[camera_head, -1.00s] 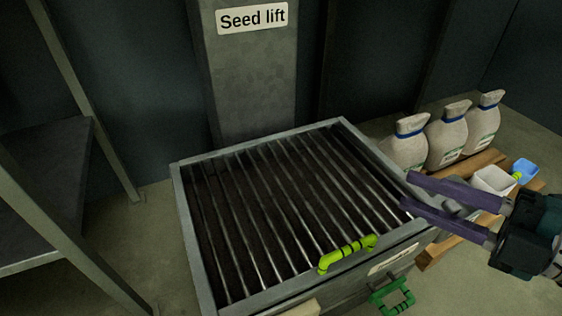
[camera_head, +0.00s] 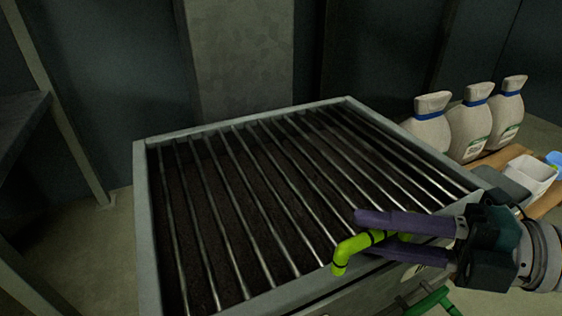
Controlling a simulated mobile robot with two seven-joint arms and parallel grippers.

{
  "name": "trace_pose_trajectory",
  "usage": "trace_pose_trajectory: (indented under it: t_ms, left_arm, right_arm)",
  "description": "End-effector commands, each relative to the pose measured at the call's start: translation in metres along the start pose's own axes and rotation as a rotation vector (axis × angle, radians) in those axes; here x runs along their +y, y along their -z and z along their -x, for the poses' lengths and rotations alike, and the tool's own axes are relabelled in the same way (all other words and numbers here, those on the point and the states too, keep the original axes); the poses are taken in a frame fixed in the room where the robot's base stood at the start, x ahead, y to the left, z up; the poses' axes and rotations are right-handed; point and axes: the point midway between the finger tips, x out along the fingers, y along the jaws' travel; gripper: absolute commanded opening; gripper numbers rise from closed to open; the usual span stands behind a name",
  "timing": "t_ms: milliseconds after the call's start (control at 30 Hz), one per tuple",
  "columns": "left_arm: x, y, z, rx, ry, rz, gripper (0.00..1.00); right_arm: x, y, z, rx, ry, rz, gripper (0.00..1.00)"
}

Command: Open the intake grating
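The intake grating (camera_head: 250,205) is a frame of parallel metal bars lying flat over a dark bin. Its yellow-green handle (camera_head: 347,254) sits at the front edge, right of the middle. My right gripper (camera_head: 366,230) comes in from the right, with its two purple fingers at the handle. The upper finger lies over part of the handle, and the lower finger is partly behind it. A bit of green shows between the fingers. Whether they are pressed on the handle cannot be told. My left gripper is not in view.
A second green handle (camera_head: 430,302) is on the bin's front, below my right gripper. White sacks (camera_head: 468,128) and a white container (camera_head: 532,172) stand on a pallet at the right. A grey column rises behind the bin, and a shelf frame (camera_head: 60,130) stands at the left.

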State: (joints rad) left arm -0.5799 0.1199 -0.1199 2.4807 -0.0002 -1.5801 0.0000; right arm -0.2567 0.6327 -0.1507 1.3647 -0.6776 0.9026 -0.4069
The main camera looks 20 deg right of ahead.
Motion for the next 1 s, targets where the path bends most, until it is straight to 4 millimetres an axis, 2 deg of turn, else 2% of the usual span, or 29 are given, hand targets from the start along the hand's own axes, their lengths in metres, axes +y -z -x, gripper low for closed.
trace_pose_trajectory:
  t_ms: [100, 200, 533, 800, 1000]
  left_arm:
    - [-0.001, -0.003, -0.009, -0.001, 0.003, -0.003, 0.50]
    - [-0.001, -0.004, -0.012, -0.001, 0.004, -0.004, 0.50]
    - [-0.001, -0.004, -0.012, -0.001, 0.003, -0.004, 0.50]
    - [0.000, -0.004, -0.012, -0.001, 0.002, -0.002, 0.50]
    - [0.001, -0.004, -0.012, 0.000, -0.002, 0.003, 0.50]
  right_arm:
    - [-0.002, 0.000, -0.018, 0.002, -0.003, 0.001, 0.32]
    - [-0.001, 0.000, -0.027, 0.001, -0.002, 0.002, 0.32]
    - [0.000, 0.000, -0.031, -0.001, 0.000, -0.001, 0.32]
    - [0.000, 0.000, -0.031, -0.001, 0.000, -0.001, 0.01]
    - [0.000, 0.000, -0.031, -0.001, 0.000, -0.001, 0.00]
